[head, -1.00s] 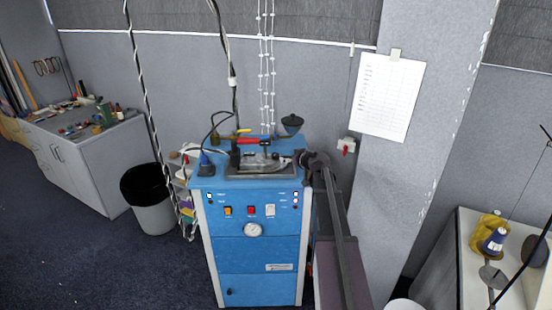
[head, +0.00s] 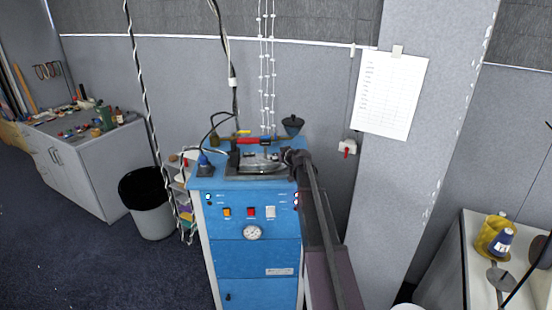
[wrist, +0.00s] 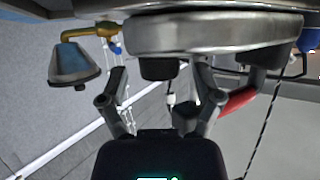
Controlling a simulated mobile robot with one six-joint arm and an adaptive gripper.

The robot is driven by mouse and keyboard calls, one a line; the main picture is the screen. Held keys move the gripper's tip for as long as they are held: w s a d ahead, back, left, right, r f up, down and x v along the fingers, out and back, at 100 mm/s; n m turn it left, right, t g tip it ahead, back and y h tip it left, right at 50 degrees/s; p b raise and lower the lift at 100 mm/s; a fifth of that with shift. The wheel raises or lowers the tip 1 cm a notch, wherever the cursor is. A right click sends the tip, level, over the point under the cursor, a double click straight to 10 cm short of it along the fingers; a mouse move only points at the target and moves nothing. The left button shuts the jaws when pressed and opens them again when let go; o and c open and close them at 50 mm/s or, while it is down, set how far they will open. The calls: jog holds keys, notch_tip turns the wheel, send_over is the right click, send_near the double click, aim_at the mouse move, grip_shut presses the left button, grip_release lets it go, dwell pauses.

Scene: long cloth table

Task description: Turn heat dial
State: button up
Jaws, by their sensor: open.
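A silver iron (head: 260,163) with a dark base and red-topped handle (head: 252,141) sits on the blue steam station. My gripper (head: 287,158) is at the iron's right end. In the wrist view the picture is upside down and the iron's silver body (wrist: 215,35) fills the top. A short dark knob (wrist: 160,69), which looks like the heat dial, projects from it. My gripper's fingers (wrist: 157,88) are open, one on each side of the knob, with gaps visible. I cannot tell any marking on the dial.
The blue station (head: 257,257) has switches and a gauge (head: 252,232) on its front. A blue bottle-like item (head: 204,163) stands at its left, with cables hanging behind. A dark funnel-shaped item (head: 293,124) is behind the iron. A grey pillar (head: 405,190) stands to the right.

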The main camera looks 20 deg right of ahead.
jog(key=c, duration=1.1)
jog(key=shift+a, duration=0.4)
jog(key=shift+c, duration=0.2)
jog(key=shift+d, duration=0.25)
jog(key=shift+d+h, duration=0.15)
jog(key=shift+h, duration=0.15)
jog(key=shift+a+m+h, duration=0.2)
jog(key=shift+m+h, duration=2.1)
jog(key=shift+h, duration=0.2)
jog(key=shift+a+m+g+h, duration=0.15)
jog(key=shift+m+g+h, duration=0.6)
jog(key=shift+m+h, duration=0.4)
jog(key=shift+a+m+g+h, duration=0.1)
jog(key=shift+m+g+h, duration=0.65)
jog(key=shift+m+h, duration=0.4)
